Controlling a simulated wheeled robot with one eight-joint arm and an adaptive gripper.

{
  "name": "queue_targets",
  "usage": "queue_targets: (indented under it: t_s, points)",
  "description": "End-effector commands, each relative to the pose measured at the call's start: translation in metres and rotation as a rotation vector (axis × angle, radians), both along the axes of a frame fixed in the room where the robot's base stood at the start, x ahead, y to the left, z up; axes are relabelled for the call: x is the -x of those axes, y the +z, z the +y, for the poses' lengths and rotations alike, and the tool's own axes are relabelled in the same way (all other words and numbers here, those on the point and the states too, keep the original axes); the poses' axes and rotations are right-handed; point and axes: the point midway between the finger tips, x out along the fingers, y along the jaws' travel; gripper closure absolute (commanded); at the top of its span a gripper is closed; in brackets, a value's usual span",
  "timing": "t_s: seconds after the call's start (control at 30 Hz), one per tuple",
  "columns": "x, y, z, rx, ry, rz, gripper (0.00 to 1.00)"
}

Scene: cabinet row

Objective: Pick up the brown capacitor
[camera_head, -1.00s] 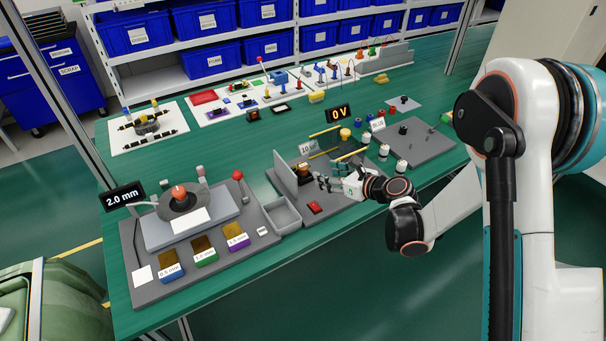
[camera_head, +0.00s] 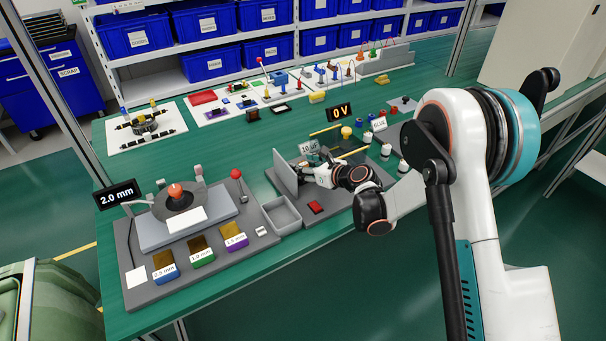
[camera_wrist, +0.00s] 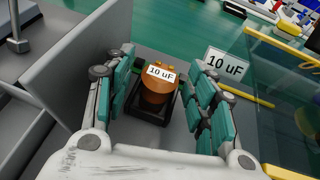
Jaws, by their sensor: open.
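The brown capacitor (camera_wrist: 158,91) shows in the wrist view as a round orange-brown body with a white "10 uF" label, seated in a dark holder (camera_wrist: 152,115). My gripper (camera_wrist: 162,85) is open, with one teal-padded finger on each side of the capacitor and a visible gap to each. In the head view my gripper (camera_head: 308,169) is low over the grey station and hides the capacitor there.
A grey upright panel (camera_head: 285,173) stands close on the gripper's left. A "10 uF" sign (camera_wrist: 226,66), yellow bars and a clear panel (camera_wrist: 288,105) are on the right in the wrist view. A red button (camera_head: 316,207) and a grey tray (camera_head: 282,214) lie in front.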

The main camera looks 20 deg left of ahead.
Motion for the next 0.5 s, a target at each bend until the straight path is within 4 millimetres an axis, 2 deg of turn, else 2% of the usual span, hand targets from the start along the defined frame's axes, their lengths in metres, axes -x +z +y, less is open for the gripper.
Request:
queue_targets:
  t_s: [0.17, 0.27, 0.4, 0.5]
  points:
    - [-0.0004, 0.0006, 0.0002, 0.000, -0.001, 0.000, 0.49]
    - [-0.0004, 0.0006, 0.0001, 0.000, -0.001, 0.000, 0.67]
    - [-0.0004, 0.0006, 0.0001, 0.000, -0.001, 0.000, 0.97]
    - [-0.0004, 0.0008, 0.0000, 0.000, -0.001, 0.000, 0.97]
